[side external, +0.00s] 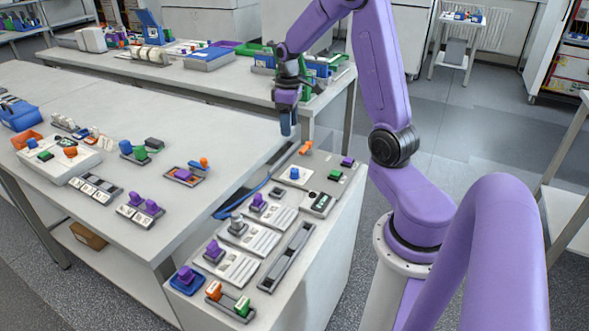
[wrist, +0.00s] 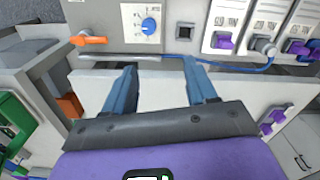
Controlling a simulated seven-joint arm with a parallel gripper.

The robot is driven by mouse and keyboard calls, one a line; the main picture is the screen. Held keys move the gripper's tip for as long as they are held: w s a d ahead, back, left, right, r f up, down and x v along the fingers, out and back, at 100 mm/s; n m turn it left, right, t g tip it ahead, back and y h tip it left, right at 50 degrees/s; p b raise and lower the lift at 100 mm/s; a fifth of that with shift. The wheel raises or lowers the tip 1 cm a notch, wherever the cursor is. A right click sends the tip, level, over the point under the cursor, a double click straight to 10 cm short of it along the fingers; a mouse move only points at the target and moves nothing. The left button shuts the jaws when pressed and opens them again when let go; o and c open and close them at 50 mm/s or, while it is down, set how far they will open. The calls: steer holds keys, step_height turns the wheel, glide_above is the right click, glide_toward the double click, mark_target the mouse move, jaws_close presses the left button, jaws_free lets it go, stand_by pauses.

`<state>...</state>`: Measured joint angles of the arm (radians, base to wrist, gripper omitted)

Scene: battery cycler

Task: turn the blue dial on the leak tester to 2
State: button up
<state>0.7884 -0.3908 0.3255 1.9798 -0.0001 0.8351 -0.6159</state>
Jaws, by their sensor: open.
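The blue dial (side external: 294,174) sits on a white scale plate on the grey leak tester (side external: 313,162). In the wrist view the blue dial (wrist: 149,25) is at the top centre, on the leak tester's face (wrist: 106,15). Its scale marks are too small to read, so I cannot tell its setting. My gripper (side external: 288,130) hangs above and behind the tester, apart from the dial. In the wrist view its two blue fingers (wrist: 160,68) are spread with nothing between them, and the dial lies beyond their tips.
An orange handle (wrist: 89,40) is left of the dial. Right of it are a dark square socket (wrist: 184,32) and modules with purple knobs (wrist: 222,41). A blue cable (wrist: 240,69) runs along the edge. More modules with green and orange parts (side external: 242,305) stand nearer the camera.

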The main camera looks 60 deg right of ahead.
mark_target(295, 170)
steer(key=shift+m, duration=0.3)
steer(key=f, duration=0.6)
steer(key=d+f, duration=0.1)
steer(key=f, duration=0.5)
steer(key=d+f, duration=0.1)
steer(key=f, duration=0.5)
steer(key=shift+s+d, duration=0.2)
steer(key=shift+d, duration=0.05)
jaws_close()
steer(key=c, duration=1.1)
jaws_free()
